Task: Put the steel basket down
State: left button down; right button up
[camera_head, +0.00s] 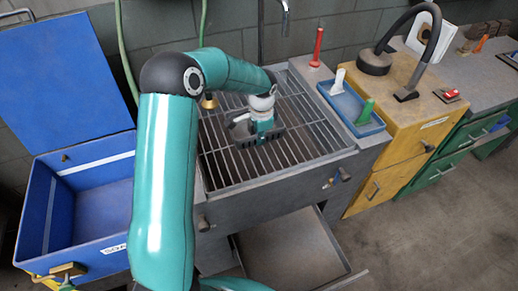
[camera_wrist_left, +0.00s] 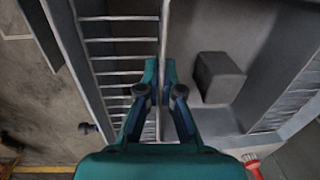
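The steel basket (camera_head: 270,138) is a small dark container with a slotted wall, over the grate of the grey basin in the head view. My left gripper (camera_head: 264,127) comes down onto it from above. In the left wrist view the gripper's two fingers (camera_wrist_left: 161,90) close on either side of the basket's thin upper rim. The basket's inside lies to the right of the fingers and holds a dark grey block (camera_wrist_left: 220,78). I cannot tell whether the basket's underside touches the grate. My right gripper is out of view.
The barred grate (camera_head: 312,130) is bare around the basket. A blue tray (camera_head: 376,128) with a white and a green item stands to the right, with a red tool (camera_head: 317,48) behind it. An open blue bin (camera_head: 105,190) is at the left. A brass nozzle (camera_head: 208,101) hangs behind.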

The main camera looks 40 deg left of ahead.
pick_arm(q)
notch_tip(320, 180, down, 4)
jog(key=b, duration=0.2)
jog(key=shift+f+b, duration=0.15)
jog(key=shift+b, duration=0.25)
jog(key=c, duration=1.8)
grip_release()
jog(key=o, duration=0.5)
